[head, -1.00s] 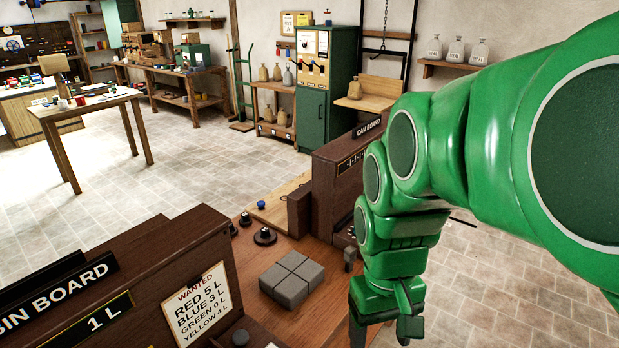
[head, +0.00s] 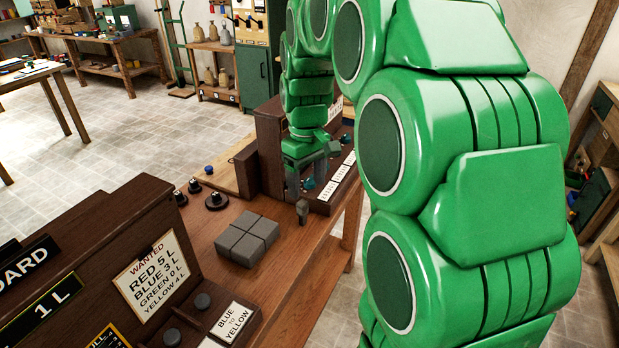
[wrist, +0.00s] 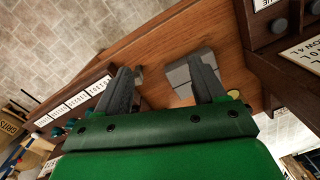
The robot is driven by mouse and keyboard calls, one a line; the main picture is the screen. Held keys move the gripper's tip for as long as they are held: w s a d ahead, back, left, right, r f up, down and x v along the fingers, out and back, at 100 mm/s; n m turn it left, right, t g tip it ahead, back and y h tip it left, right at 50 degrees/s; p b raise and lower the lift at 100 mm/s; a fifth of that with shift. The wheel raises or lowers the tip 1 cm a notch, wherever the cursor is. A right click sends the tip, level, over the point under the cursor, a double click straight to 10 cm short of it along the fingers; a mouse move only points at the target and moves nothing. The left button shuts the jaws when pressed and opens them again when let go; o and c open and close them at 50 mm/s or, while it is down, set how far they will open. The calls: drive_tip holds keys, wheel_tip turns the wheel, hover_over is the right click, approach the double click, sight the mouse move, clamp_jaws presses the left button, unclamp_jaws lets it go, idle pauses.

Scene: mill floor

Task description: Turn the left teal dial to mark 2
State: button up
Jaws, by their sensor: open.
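The dark wooden cam board (head: 270,135) stands at the far end of the bench, with white number labels along its front. A teal dial (head: 308,184) shows beside my gripper in the head view. Several teal dials (wrist: 57,131) sit in a row below the labels in the wrist view, left of my gripper. I cannot tell which one is the left dial, nor read its mark. My gripper (head: 306,188) is open and empty, pointing down in front of the board; its two grey fingers (wrist: 163,72) are spread in the wrist view.
A grey four-part block (head: 247,238) lies on the bench, with black knobs (head: 216,200) behind it. A small grey-brown post (head: 302,211) stands near my fingers. The other board, with a "WANTED" note (head: 155,280), is at the near left.

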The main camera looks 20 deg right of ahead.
drive_tip(key=w+d+f+n, duration=0.1)
drive_tip(key=w+d+f, duration=0.1)
drive_tip(key=w, duration=0.5)
drive_tip(key=w+d+f+n, duration=0.1)
drive_tip(key=w+d+f, duration=0.1)
drive_tip(key=w, duration=0.4)
drive_tip(key=n, duration=0.2)
hover_over(310, 178)
drive_tip(key=shift+t, duration=0.4)
wheel_tip(310, 178, down, 6)
drive_tip(key=shift+f, duration=0.1)
drive_tip(key=shift+w+f, duration=0.1)
drive_tip(key=shift+f, duration=3.85)
drive_tip(key=c, duration=1.1)
